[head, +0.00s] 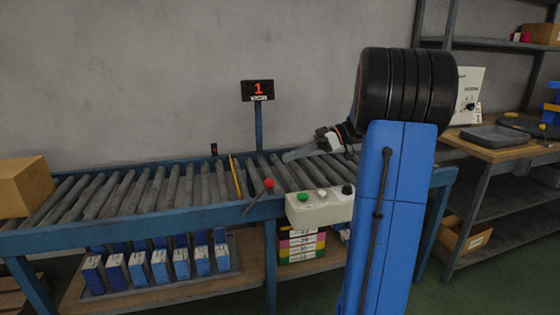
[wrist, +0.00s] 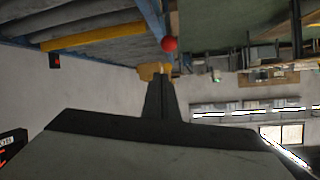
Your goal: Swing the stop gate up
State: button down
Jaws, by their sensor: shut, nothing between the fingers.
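The stop gate shows as a thin yellow bar (head: 235,177) across the roller conveyor in the head view. It looks low, about level with the rollers. A lever with a red ball knob (head: 268,183) leans up at the conveyor's front rail. My gripper (head: 287,157) is shut and empty, above the rollers to the right of the bar and beyond the knob. In the wrist view, which looks upside down, the yellow bar (wrist: 95,37) and red knob (wrist: 168,44) lie past the closed fingers (wrist: 155,80). The gripper appears apart from both.
A control box (head: 320,207) with green, white and black buttons hangs at the front rail, right of the knob. A display (head: 257,90) showing 1 stands behind. A cardboard box (head: 24,185) sits at the conveyor's left end. The rollers (head: 150,188) between are bare.

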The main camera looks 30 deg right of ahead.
jog(key=shift+v, duration=0.8)
jog(key=shift+f, duration=0.15)
jog(key=s+a+f+m+g+h, duration=0.25)
jog(key=s+a, duration=0.25)
jog(key=a, duration=0.4)
jog(key=s+a+f+m+g+h, duration=0.1)
jog(key=s+a+f+m+h, duration=0.15)
jog(key=s+a, duration=0.45)
jog(key=s+a+f+m+t+h, duration=0.1)
jog(key=s+a+f+m+h, duration=0.1)
jog(key=s, duration=0.5)
jog(key=s+a+f+m+t+h, duration=0.1)
jog(key=s+a+f+m+h, duration=0.2)
jog(key=s+a+f+h, duration=0.2)
jog(key=shift+s+f+t, duration=0.35)
jog(key=shift+s+f, duration=0.3)
jog(key=shift+s, duration=0.7)
